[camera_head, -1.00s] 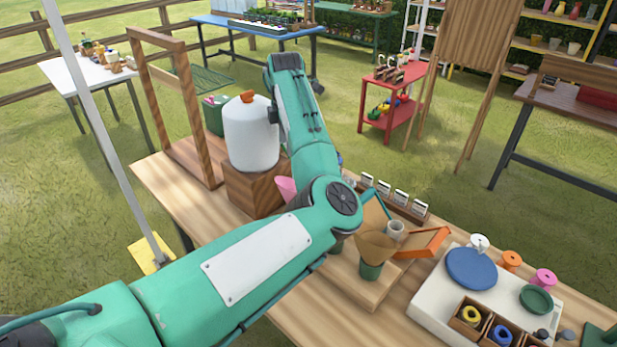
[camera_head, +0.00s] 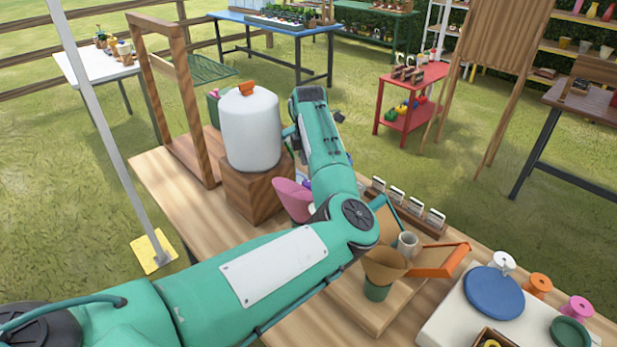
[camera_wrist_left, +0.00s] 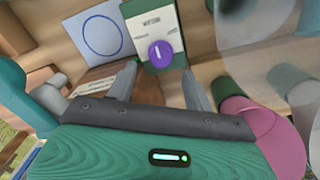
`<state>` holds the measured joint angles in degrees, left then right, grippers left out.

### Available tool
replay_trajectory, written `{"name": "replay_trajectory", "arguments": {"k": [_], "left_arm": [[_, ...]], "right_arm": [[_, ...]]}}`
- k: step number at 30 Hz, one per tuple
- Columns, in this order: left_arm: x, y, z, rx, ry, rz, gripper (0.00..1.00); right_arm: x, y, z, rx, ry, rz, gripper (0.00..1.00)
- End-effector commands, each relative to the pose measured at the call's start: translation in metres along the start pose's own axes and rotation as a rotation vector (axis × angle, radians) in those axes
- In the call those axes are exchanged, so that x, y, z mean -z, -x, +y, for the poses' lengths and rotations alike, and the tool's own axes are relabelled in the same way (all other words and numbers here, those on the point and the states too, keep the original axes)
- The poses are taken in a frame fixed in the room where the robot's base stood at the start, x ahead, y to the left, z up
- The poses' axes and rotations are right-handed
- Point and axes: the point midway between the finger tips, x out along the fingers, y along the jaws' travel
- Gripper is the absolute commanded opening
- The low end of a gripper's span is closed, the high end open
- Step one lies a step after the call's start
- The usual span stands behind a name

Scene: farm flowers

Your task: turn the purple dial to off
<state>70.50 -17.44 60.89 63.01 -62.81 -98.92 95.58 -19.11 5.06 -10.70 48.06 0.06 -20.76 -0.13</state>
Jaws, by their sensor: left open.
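The purple dial (camera_wrist_left: 160,53) shows in the left wrist view, with a pale pointer line on its face. It sits on a white and green box (camera_wrist_left: 148,17) with lettering above the dial. My left gripper (camera_wrist_left: 158,72) is open, its two grey fingers on either side below the dial in the picture; nothing is between them. I cannot tell how far the fingertips are from the dial. In the head view my left arm reaches over the table, and its gripper is hidden behind the forearm. My right gripper is in neither view.
A white tank (camera_head: 251,130) with an orange cap stands on a wooden block (camera_head: 250,190) left of my forearm. A pink vessel (camera_head: 292,199) is close beside the arm. A wooden frame (camera_head: 190,110) stands at the left. A paper cone (camera_head: 384,266) and blue disc (camera_head: 494,291) are at right.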

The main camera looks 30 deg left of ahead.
Motion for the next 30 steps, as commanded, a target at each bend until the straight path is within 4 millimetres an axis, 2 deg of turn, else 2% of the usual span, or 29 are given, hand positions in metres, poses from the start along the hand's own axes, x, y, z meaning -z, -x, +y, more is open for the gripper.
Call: {"name": "replay_trajectory", "arguments": {"k": [3,9,21,28,30], "left_arm": [[0.0,-0.022,0.0,0.002,0.0,0.001,0.52],[0.0,-0.047,0.0,0.001,-0.001,0.0,0.52],[0.0,-0.054,0.0,-0.001,0.0,-0.001,0.52],[0.0,-0.054,0.0,-0.001,0.0,-0.001,0.07],[0.0,-0.054,0.0,-0.001,0.0,-0.001,0.07]], "right_arm": [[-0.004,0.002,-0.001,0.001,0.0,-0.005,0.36],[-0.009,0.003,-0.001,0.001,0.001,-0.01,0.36],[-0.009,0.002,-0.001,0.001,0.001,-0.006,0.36],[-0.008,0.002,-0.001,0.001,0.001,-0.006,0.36],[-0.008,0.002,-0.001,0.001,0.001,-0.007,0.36]]}}
